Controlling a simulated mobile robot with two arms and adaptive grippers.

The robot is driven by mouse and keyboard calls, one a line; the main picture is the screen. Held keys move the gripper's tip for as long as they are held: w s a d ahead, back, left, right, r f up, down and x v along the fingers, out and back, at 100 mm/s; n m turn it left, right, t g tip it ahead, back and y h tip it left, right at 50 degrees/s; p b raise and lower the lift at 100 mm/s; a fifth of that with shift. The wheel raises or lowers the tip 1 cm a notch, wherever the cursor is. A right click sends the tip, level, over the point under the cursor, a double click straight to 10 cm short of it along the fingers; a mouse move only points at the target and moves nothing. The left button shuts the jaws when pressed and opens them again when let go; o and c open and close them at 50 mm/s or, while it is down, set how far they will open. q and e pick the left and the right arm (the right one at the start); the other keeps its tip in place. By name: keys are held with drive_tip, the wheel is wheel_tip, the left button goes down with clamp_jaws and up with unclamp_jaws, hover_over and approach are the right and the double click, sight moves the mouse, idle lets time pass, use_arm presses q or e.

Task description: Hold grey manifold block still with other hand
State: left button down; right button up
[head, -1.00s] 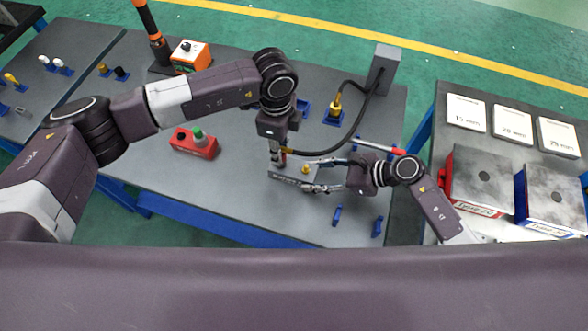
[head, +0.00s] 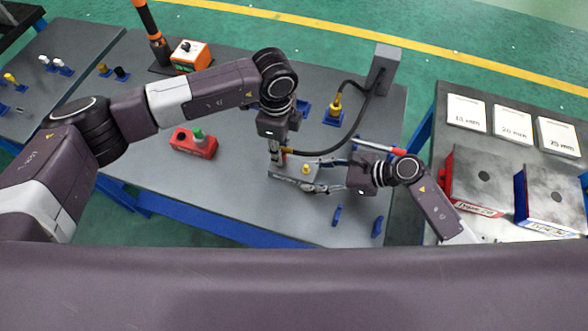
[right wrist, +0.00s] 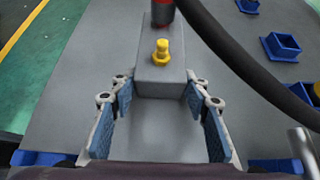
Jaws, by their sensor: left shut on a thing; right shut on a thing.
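The grey manifold block (head: 283,174) lies on the grey table, with a yellow fitting (head: 305,169) standing on its top. In the right wrist view the block (right wrist: 152,78) sits between the blue-padded fingers, and its yellow fitting (right wrist: 161,52) points up. My right gripper (head: 309,176) is shut on the block's near end, one finger on each side (right wrist: 158,92). My left gripper (head: 277,158) points down over the block's far end, shut on the end of the black hose (head: 325,152). A red-and-dark end piece (right wrist: 163,14) shows above the block; its contact with the block is unclear.
The black hose arcs up to a grey post (head: 384,68) at the back right. Blue holders (head: 333,115) stand around the table. A red box with a green button (head: 194,142) stands left, with an orange box (head: 190,56) behind. Another table (head: 440,130) stands right.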

use_arm(q)
drive_tip(key=shift+r, duration=0.15)
drive_tip(key=shift+r, duration=2.35)
use_arm(e)
drive_tip(key=o, duration=1.5)
drive_tip(key=shift+c, duration=0.2)
drive_tip(key=shift+d, duration=0.1)
drive_tip(key=v, duration=1.1)
drive_tip(key=shift+s+d+r, duration=0.15)
drive_tip(key=shift+d+r, duration=0.1)
use_arm(q)
drive_tip(key=shift+r, duration=0.4)
drive_tip(key=shift+r+p, duration=1.05)
drive_tip(key=shift+r, duration=0.55)
use_arm(e)
drive_tip(key=shift+r, duration=1.1)
